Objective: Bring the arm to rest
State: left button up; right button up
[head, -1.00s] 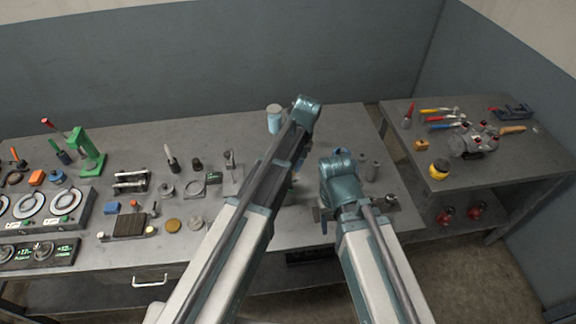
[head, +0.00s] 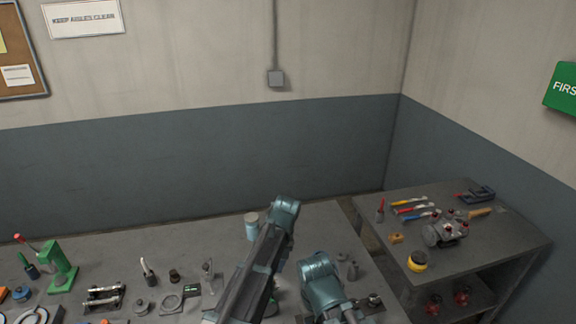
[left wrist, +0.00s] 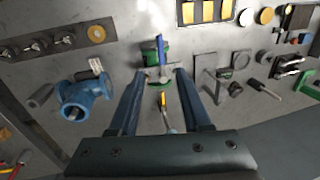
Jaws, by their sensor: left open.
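My left arm (head: 262,262) reaches out over the workbench (head: 140,240) in the head view, and it hides its own gripper there. In the left wrist view my left gripper (left wrist: 159,73) has its two fingers wide apart, with nothing held between them. A green and grey piece with a blue upright part (left wrist: 160,52) shows past the fingertips, and a yellow-handled tool (left wrist: 163,101) shows between the fingers. My right arm (head: 322,285) is bent over the bench's right part; its gripper cannot be made out.
A blue cast part (left wrist: 86,96) lies left of the left fingers. A green press (head: 60,268) stands at the left. A side table (head: 470,260) at the right carries hand tools and a grey machine part (head: 444,233).

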pick_arm(q)
jog(key=s+d+f+m+h+b, duration=0.1)
jog(key=s+f+m+b, duration=0.5)
jog(key=s+f+b, duration=0.8)
jog(key=s+f, duration=0.1)
jog(key=s, duration=0.4)
jog(key=shift+s+d+m, duration=0.15)
jog(key=shift+s+m, duration=0.05)
jog(key=shift+m, duration=0.1)
